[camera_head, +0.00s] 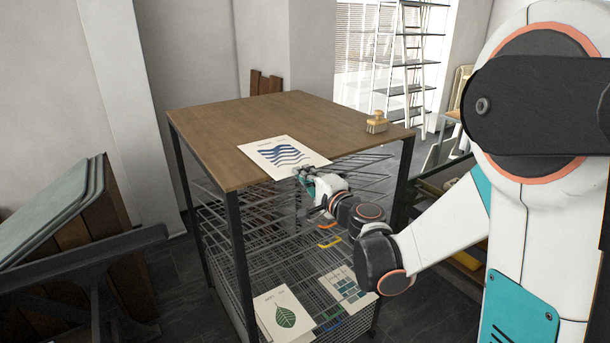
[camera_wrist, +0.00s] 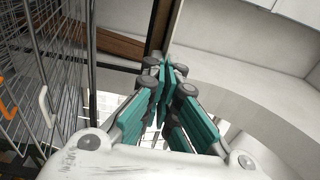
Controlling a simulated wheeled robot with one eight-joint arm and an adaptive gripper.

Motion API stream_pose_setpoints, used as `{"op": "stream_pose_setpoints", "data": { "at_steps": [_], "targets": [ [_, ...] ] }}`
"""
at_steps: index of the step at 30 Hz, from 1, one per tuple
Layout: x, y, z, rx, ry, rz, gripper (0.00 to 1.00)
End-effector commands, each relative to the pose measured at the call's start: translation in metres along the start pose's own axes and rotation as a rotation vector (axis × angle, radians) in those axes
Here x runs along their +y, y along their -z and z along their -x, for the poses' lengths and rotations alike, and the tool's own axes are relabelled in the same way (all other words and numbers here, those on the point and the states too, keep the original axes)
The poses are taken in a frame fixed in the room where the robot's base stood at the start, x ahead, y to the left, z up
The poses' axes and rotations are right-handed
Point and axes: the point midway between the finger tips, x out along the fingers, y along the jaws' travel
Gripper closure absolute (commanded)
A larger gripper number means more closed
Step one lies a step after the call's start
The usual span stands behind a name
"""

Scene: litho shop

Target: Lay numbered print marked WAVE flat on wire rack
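The print with blue wave bands (camera_head: 282,154) lies flat on the wooden top of the rack unit, at its front edge. Its printed lettering is too small to read. The wire rack (camera_head: 262,222) has several stacked wire shelves below that top. My gripper (camera_head: 303,175) is at the print's front edge, just off the tabletop edge. In the wrist view the teal fingers of my gripper (camera_wrist: 166,70) come together at their tips and look shut. No sheet shows clearly between them, and I cannot tell whether they touch the print.
Boards (camera_head: 62,205) lean at the left. The wooden tabletop (camera_head: 215,125) is mostly clear.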

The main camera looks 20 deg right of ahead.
Motion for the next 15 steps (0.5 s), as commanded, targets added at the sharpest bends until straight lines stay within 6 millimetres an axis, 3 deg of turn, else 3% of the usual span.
{"op": "stream_pose_setpoints", "data": {
  "at_steps": [3, 7, 15],
  "targets": [
    [0.0039, 0.0000, -0.0001, 0.000, 0.000, 0.000, 1.00],
    [0.0025, 0.0000, 0.0000, 0.000, 0.000, 0.000, 0.75],
    [0.0024, 0.0000, 0.0000, 0.000, 0.000, 0.000, 0.75]
  ]
}}
